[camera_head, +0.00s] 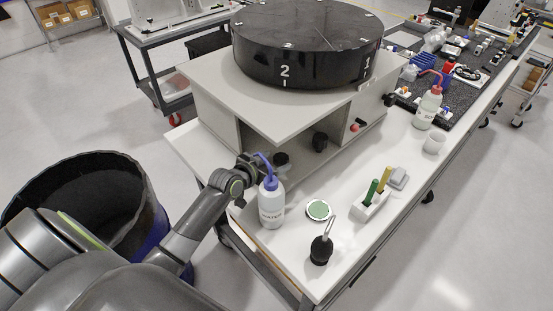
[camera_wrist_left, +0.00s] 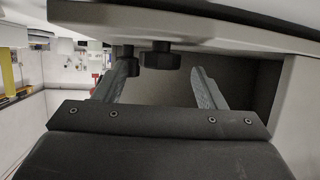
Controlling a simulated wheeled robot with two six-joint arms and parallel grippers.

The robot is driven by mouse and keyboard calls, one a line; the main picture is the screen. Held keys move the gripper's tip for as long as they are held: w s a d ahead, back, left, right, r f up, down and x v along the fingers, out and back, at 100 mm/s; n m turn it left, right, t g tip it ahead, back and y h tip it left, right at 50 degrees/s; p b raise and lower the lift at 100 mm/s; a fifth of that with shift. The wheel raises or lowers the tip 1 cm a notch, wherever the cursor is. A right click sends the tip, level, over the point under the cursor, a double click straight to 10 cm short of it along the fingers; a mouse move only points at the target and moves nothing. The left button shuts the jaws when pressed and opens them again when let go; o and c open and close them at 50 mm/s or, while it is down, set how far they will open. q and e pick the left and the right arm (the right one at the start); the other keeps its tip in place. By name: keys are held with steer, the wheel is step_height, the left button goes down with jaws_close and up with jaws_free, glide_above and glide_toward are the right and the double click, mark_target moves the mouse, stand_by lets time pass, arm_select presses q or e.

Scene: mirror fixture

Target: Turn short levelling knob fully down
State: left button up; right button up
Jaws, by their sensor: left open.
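A grey fixture box (camera_head: 213,110) carries a large black disc (camera_head: 300,55) marked 1 and 2. Black knobs show along its open front: one near my gripper (camera_head: 281,159) and one further right (camera_head: 320,141). I cannot tell which is the short levelling knob. My left gripper (camera_head: 258,164) is at the fixture's near left corner, beside the nearer knob and partly hidden by a bottle. In the left wrist view, it is open (camera_wrist_left: 163,72), with a black knob (camera_wrist_left: 158,58) showing between and beyond its fingers. A second, smaller-looking knob (camera_wrist_left: 127,52) is partly behind the left finger. Contact is unclear.
A wash bottle with a blue spout (camera_head: 271,203) stands close in front of my left gripper. A green-faced round dish (camera_head: 318,210), a black blower bulb (camera_head: 321,250) and a white holder (camera_head: 369,205) stand on the bench. A large dark bin (camera_head: 80,195) is at left.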

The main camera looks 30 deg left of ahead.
arm_select(q)
steer(key=shift+x, duration=0.9)
steer(key=shift+c, duration=0.4)
steer(key=c, duration=0.9)
steer(key=shift+f+b, duration=0.15)
steer(key=shift+b, duration=0.25)
steer(key=m+h+b, duration=0.1)
steer(key=b, duration=0.2)
steer(key=m+g+h+b, duration=0.1)
steer(key=h+b, duration=0.1)
steer(key=b, duration=0.2)
steer(key=a+m+h+b, duration=0.1)
steer(key=m+b, duration=0.1)
steer(key=b, duration=0.1)
steer(key=shift+w+f+g+b, duration=0.1)
steer(key=shift+w+g+b, duration=0.05)
steer(key=shift+g+b, duration=0.2)
steer(key=shift+m+g+h+b, duration=0.3)
steer(key=shift+h+b, duration=0.1)
steer(key=shift+b, duration=0.2)
steer(key=shift+r, duration=0.25)
